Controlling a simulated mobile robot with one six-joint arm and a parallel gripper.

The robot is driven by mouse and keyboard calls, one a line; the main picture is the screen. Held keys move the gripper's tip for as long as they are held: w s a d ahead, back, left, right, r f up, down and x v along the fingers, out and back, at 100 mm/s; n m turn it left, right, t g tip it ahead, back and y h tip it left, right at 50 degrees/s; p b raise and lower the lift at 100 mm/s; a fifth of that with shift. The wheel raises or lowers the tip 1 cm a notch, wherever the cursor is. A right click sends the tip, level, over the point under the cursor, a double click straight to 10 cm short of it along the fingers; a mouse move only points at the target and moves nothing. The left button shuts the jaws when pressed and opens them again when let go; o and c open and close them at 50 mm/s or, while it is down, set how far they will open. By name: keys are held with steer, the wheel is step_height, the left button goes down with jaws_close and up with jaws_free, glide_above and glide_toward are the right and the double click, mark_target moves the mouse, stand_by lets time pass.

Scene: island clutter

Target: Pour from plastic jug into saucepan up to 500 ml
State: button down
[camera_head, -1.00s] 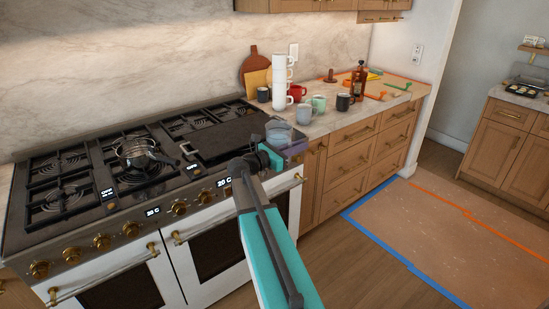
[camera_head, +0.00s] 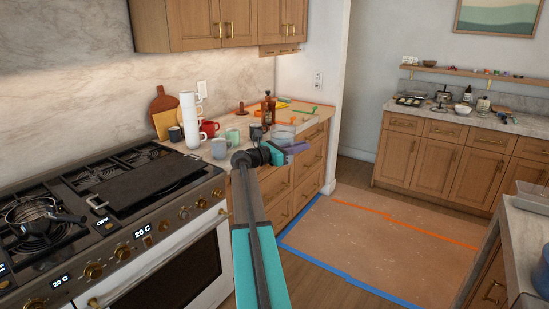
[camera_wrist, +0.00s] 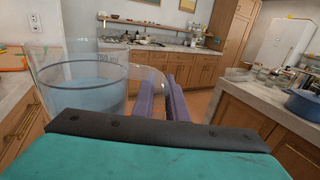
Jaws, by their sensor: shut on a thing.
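The clear plastic jug (camera_wrist: 85,90) is at the left of the wrist view, upright, with pale liquid inside and a 750 ml mark near its rim. It also shows in the head view (camera_head: 283,132), in front of the counter. My gripper (camera_head: 296,148) is shut on the jug's handle; its purple fingers (camera_wrist: 165,100) show in the wrist view. The metal saucepan (camera_head: 32,211) sits on a burner at the far left of the head view, well away from the jug. Its contents cannot be made out.
The stove (camera_head: 110,225) fills the lower left. Several mugs, including a white stack (camera_head: 190,120), and a brown bottle (camera_head: 268,108) stand on the counter. A taped brown floor covering (camera_head: 375,245) lies right. An island counter (camera_head: 530,225) with a blue pot (camera_wrist: 303,103) is at the right.

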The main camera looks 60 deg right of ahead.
steer(key=s+d+r+m+g+y, duration=0.1)
steer(key=s+d+r, duration=0.2)
steer(key=s+d, duration=0.3)
steer(key=s+d+r+m+g+y+b, duration=0.1)
steer(key=s+d+r+g, duration=0.1)
steer(key=s+d, duration=0.4)
steer(key=s+r, duration=0.1)
steer(key=s, duration=0.4)
steer(key=shift+s+d+r+m+g, duration=0.2)
steer(key=shift+s+m+g, duration=0.1)
steer(key=shift+s+m, duration=0.1)
steer(key=shift+f, duration=0.1)
